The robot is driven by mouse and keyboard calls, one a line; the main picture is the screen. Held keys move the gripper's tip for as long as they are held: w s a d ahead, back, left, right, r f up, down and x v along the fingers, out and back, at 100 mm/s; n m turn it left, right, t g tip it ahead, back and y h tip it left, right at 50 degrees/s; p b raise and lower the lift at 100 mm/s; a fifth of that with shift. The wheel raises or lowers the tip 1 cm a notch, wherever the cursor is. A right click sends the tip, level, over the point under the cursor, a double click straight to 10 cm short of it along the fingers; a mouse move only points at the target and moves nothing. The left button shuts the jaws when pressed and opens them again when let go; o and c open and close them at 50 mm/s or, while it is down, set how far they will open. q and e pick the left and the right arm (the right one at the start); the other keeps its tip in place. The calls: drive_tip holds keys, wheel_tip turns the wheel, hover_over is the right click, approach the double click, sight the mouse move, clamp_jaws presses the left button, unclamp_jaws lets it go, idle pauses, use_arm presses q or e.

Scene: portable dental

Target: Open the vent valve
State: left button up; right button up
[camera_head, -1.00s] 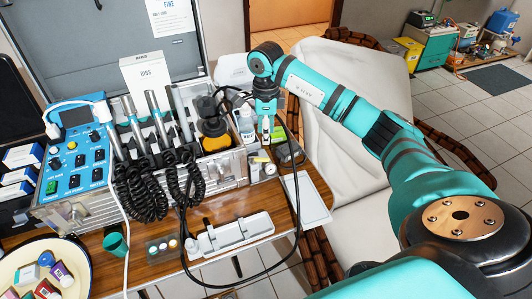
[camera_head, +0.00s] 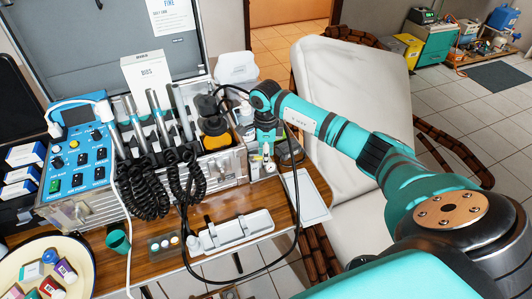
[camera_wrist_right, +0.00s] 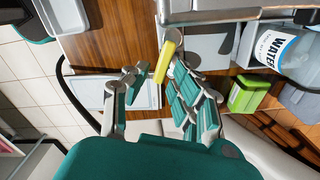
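A short yellow lever with a pale rounded end (camera_wrist_right: 164,62) shows in the right wrist view, beside a pale metal box wall. I take it to be the vent valve's handle; the valve body is not clearly visible. My right gripper (camera_wrist_right: 155,78) is open, its fingertips on either side of the lever's lower part. The lever lies nearer the right-hand finger; I cannot tell whether they touch. In the head view my right gripper (camera_head: 262,162) points down at the right end of the metal case (camera_head: 215,172), largely hiding the valve area. My left gripper is not in view.
A water bottle (camera_wrist_right: 283,48) and a green box (camera_wrist_right: 248,94) stand close to the gripper. A black cable (camera_head: 297,225) loops over the table's front. A white tray (camera_head: 308,197) lies to the right. Handpieces with coiled cords (camera_head: 150,190) crowd the case.

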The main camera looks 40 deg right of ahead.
clamp_jaws()
drive_tip(key=n+b, duration=0.1)
drive_tip(key=w+n+b, duration=0.1)
drive_tip(key=b, duration=0.1)
drive_tip(key=shift+d+n, duration=0.2)
drive_tip(key=shift+n, duration=0.1)
drive_tip(key=shift+o, duration=1.5)
unclamp_jaws()
drive_tip(key=shift+r, duration=0.15)
wheel_tip(320, 180, up, 12)
